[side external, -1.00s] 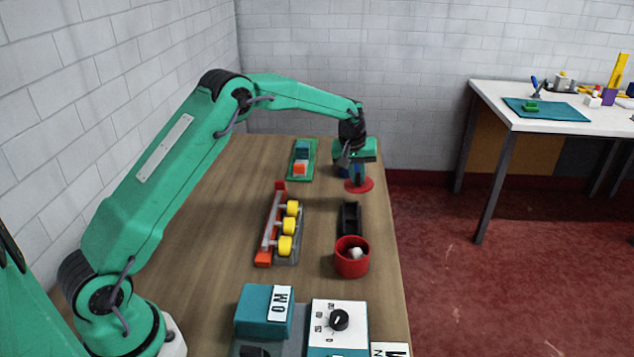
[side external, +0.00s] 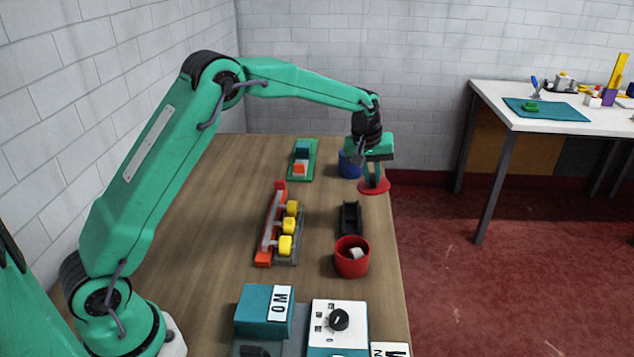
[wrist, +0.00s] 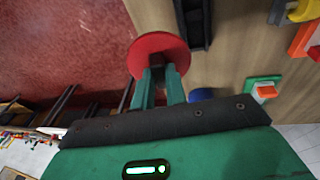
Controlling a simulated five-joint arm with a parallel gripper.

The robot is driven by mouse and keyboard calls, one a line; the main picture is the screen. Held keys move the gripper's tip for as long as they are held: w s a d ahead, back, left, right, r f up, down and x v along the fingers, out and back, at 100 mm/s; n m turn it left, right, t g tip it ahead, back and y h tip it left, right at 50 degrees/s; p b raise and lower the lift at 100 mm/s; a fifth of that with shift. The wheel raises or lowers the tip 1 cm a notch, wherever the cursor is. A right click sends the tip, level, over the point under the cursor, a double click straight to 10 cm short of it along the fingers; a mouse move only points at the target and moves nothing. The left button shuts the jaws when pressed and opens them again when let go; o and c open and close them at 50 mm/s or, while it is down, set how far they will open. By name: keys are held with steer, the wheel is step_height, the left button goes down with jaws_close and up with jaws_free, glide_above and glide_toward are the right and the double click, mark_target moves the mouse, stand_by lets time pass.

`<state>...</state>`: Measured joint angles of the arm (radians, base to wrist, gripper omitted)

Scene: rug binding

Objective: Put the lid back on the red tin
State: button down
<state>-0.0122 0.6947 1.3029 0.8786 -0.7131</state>
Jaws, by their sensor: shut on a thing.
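The red tin (side external: 352,258) stands open on the right side of the table, with a small whitish thing inside it. My gripper (side external: 374,180) is shut on the red lid (side external: 375,187), a round disc, near the table's right edge and farther back than the tin. In the wrist view the lid (wrist: 160,50) sits at the tips of my gripper's two green fingers (wrist: 158,78). The fingers hide the part of the lid that they hold. The tin does not show clearly in the wrist view.
A black tray (side external: 349,219) lies between the lid and the tin. A blue round container (side external: 348,164) stands just behind my gripper. A red rack with yellow rollers (side external: 286,226) is left of the tin. A teal box (side external: 265,312) and a dial box (side external: 338,322) stand in front.

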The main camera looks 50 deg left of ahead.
stand_by(0.3)
steer(key=s+d+r+m, duration=0.1)
steer(key=s+d+m, duration=0.3)
steer(key=s, duration=0.3)
steer(key=s+d+r+m, duration=0.1)
steer(key=s+d+m, duration=0.3)
steer(key=s+m, duration=0.3)
steer(key=shift+s+d, duration=0.2)
steer(key=shift+s, duration=0.35)
steer(key=shift+f, duration=0.25)
steer(key=shift+f, duration=2.95)
steer(key=shift+f, duration=0.2)
